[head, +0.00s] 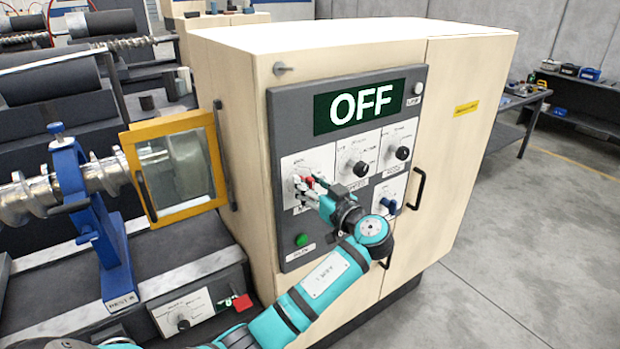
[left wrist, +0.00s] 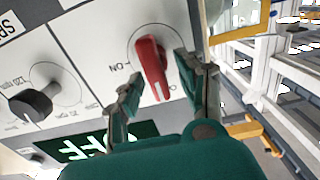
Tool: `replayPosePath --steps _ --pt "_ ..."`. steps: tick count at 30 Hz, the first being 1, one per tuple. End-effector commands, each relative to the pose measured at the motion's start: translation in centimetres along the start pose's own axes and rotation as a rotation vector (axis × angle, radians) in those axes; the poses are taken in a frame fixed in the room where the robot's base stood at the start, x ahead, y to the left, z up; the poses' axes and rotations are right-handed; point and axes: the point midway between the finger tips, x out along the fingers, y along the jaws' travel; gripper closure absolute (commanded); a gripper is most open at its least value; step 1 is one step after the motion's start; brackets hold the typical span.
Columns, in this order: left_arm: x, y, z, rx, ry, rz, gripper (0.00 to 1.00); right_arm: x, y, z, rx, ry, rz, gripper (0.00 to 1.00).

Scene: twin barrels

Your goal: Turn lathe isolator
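The lathe isolator is a red rotary handle (left wrist: 152,66) on a white plate in the left wrist view. Its long side runs nearly up and down there, slightly tilted, with an "ON" label to its left. In the head view it is mostly hidden by my left gripper (head: 308,190) at the grey panel (head: 345,235). My left gripper also shows in the left wrist view (left wrist: 156,92), its fingers apart, one on each side of the handle's near end. A gap shows beside the handle; contact is not clear. The display (head: 360,106) reads "OFF". My right gripper is not in view.
A yellow-framed guard (head: 142,200) is left of the cabinet (head: 455,140). Open floor (head: 520,240) lies to the right.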

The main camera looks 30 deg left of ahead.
Motion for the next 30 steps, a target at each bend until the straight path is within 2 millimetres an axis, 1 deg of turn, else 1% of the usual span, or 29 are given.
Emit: replayPosePath --steps 7,8,15,16,17,25,30 --pt "0.12 0.01 0.04 0.000 0.000 0.000 0.62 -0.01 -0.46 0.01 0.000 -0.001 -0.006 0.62" --pt "0.11 0.01 0.03 0.000 0.000 0.000 0.63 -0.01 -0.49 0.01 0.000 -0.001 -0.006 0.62" --pt "0.08 0.03 0.01 -0.001 0.000 0.001 0.94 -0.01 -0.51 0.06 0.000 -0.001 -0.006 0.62" --pt "0.08 0.03 0.01 -0.001 0.000 0.001 0.98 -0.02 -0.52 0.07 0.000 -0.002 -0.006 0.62" --pt "0.08 0.03 0.01 -0.001 0.000 0.001 1.00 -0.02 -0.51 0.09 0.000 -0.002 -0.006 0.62" --pt "0.06 0.07 0.07 0.014 0.000 0.001 1.00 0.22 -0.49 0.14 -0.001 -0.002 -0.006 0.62" --pt "0.03 0.19 0.19 0.074 0.000 0.002 1.00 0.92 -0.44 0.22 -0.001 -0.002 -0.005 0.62"
